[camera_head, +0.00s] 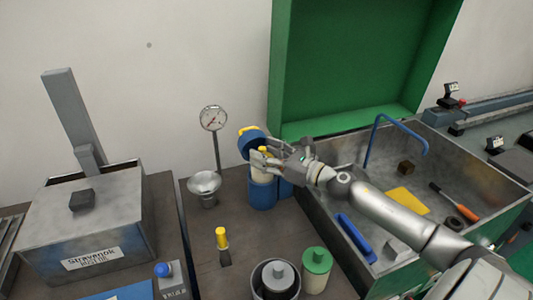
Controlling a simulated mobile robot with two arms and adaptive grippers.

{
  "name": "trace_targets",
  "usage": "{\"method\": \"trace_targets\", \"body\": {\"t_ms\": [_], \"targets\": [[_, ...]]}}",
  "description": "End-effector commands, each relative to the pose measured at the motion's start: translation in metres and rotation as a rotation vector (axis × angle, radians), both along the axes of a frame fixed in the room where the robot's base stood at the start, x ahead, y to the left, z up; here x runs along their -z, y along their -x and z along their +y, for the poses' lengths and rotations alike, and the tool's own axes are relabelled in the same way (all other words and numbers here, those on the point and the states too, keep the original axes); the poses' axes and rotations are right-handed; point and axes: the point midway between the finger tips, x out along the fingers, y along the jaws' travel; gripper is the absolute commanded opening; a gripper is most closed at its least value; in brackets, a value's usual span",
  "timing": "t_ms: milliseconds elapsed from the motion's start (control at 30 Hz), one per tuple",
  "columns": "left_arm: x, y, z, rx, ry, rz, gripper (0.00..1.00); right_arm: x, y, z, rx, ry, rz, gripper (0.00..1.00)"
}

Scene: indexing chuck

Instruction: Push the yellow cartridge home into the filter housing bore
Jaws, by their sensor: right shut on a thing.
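The blue filter housing (262,194) stands upright on the dark bench left of the metal bin. A blue cap-like part with a yellow strip (250,137) shows just above and behind it. The yellow cartridge (263,151) shows between the fingers at the housing's top. My right gripper (264,158) reaches in from the right and is shut on the cartridge. The fingers cover the bore's mouth, so I cannot tell how deep the cartridge sits. My left gripper is not in view.
A gauge (213,118) on a post and a metal funnel (205,184) stand close left of the housing. A yellow-handled tool (222,243), a green-lidded canister (317,263) and a dark pot (278,273) stand in front. The metal bin (345,240) holds loose tools.

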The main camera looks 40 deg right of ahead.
Motion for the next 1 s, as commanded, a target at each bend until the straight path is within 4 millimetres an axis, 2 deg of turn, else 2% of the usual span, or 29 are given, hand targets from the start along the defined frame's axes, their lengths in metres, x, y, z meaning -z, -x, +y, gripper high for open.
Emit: {"method": "trace_targets", "body": {"t_ms": [1000], "targets": [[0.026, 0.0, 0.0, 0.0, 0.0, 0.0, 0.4, 0.026, 0.0, 0.0, 0.0, 0.0, -0.001, 0.29]]}}
